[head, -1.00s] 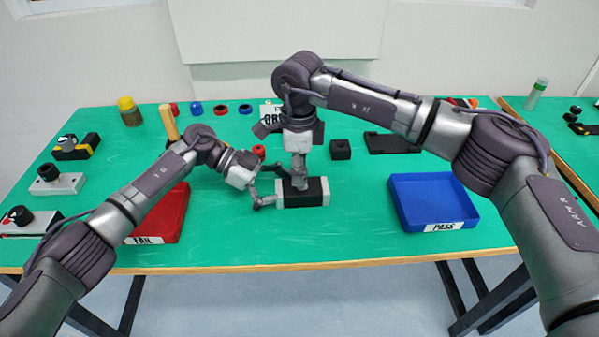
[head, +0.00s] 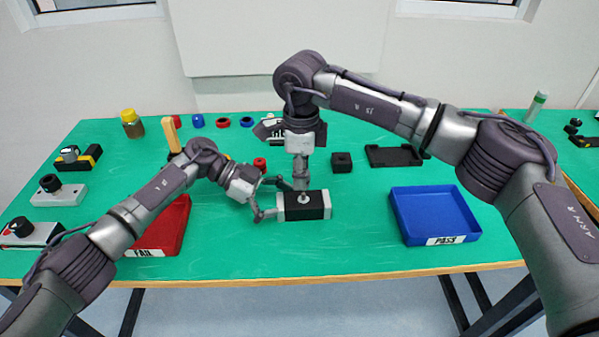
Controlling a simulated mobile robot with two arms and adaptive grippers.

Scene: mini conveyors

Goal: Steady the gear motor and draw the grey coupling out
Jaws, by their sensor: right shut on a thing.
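The gear motor (head: 318,206), a black block with pale end caps, lies on the green table in the head view. A small round grey part shows on its top. My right gripper (head: 302,186) points straight down above the motor and is shut on a small grey thing, apparently the coupling, mostly hidden between the fingers. I cannot tell whether it still touches the motor. My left gripper (head: 276,199) is at the motor's left end, its fingers apart, one toward the back and one toward the front. Contact with the motor is unclear.
A blue PASS tray (head: 440,240) stands to the right and a red FAIL tray (head: 165,240) to the left, partly behind my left arm. A black block (head: 341,162) and a dark flat holder (head: 392,156) lie behind. The table in front of the motor is clear.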

